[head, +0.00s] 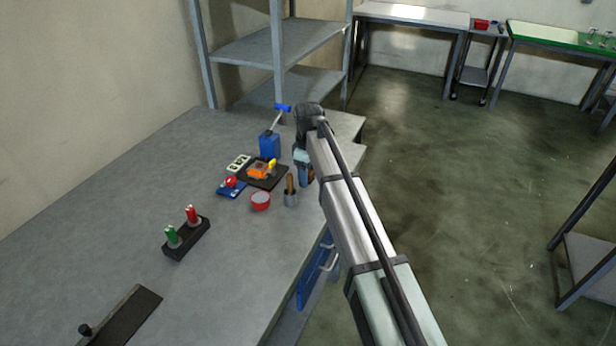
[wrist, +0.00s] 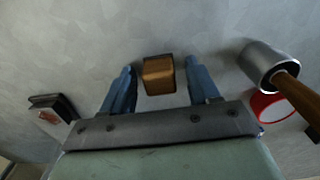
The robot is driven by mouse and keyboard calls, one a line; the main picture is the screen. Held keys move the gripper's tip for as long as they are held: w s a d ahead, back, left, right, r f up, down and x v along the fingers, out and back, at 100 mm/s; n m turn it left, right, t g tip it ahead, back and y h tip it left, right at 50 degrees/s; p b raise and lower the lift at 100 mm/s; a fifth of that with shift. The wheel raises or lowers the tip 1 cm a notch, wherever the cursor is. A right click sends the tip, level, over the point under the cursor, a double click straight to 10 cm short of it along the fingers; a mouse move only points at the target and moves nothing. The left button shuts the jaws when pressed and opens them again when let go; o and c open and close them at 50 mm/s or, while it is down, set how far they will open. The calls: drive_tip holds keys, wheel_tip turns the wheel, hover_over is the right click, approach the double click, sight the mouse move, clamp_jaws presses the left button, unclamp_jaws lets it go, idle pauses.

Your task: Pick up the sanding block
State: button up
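The sanding block (wrist: 159,76), a small brown block with darker sides, sits on the grey bench in the wrist view. It lies between the two blue fingers of my gripper (wrist: 160,68), with a gap on each side. My gripper is open and not touching the block as far as I can see. In the head view my gripper (head: 304,170) points down near the bench's right edge, and a bit of brown shows beside its fingers, too small to name surely.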

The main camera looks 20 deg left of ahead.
drive_tip(key=c, duration=0.9)
drive_tip(key=shift+r, duration=0.1)
wheel_tip(320, 180, up, 10)
drive_tip(key=shift+f, duration=0.1)
